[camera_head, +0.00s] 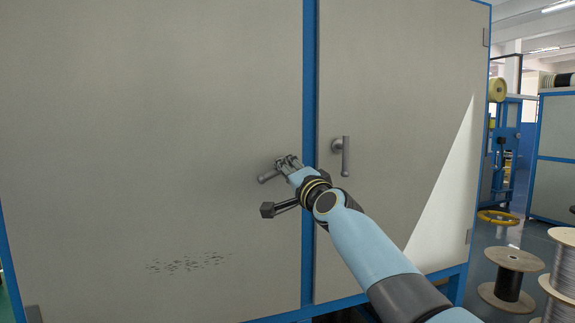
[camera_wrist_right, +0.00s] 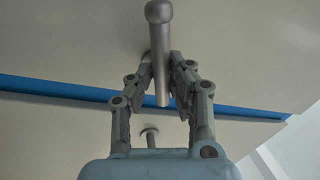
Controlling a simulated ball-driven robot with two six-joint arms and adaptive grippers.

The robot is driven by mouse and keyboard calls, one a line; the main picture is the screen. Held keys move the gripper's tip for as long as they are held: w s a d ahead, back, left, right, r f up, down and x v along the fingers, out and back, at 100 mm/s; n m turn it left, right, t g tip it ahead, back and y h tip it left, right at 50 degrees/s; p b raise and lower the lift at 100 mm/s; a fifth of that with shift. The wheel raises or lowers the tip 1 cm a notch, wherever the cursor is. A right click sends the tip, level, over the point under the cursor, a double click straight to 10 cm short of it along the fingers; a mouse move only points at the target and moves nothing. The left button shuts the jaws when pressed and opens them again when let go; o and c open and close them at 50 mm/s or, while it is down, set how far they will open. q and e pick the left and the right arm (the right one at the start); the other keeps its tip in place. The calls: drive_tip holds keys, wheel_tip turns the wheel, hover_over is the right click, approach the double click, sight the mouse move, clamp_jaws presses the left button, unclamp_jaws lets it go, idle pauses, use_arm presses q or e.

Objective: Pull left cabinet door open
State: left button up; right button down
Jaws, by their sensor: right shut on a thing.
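The left cabinet door (camera_head: 150,110) is a large grey panel filling the left of the head view. It looks closed, with its right edge along the blue frame post (camera_head: 309,80). Its metal lever handle (camera_head: 268,178) is turned sideways, its free end pointing left and slightly down. My right gripper (camera_head: 286,163) is at this handle. In the wrist view the handle (camera_wrist_right: 160,50) runs between the two fingers of my right gripper (camera_wrist_right: 161,75), which are shut on it. The fingers partly hide the handle's base in the head view. My left gripper is not in view.
The right cabinet door (camera_head: 400,110) is closed, its handle (camera_head: 345,155) hanging down close to my right arm. Cable spools (camera_head: 510,275) stand on the floor at the right. The space before the left door's left part looks clear.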

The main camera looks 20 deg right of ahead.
drive_tip(key=shift+a+r+m+h+p, duration=0.2)
drive_tip(key=shift+m+p, duration=0.25)
drive_tip(key=shift+m, duration=0.55)
drive_tip(key=shift+d+r+m+h+p, duration=0.1)
drive_tip(key=shift+m+h+p, duration=0.3)
drive_tip(key=shift+m, duration=0.6)
drive_tip(key=shift+m+t, duration=0.3)
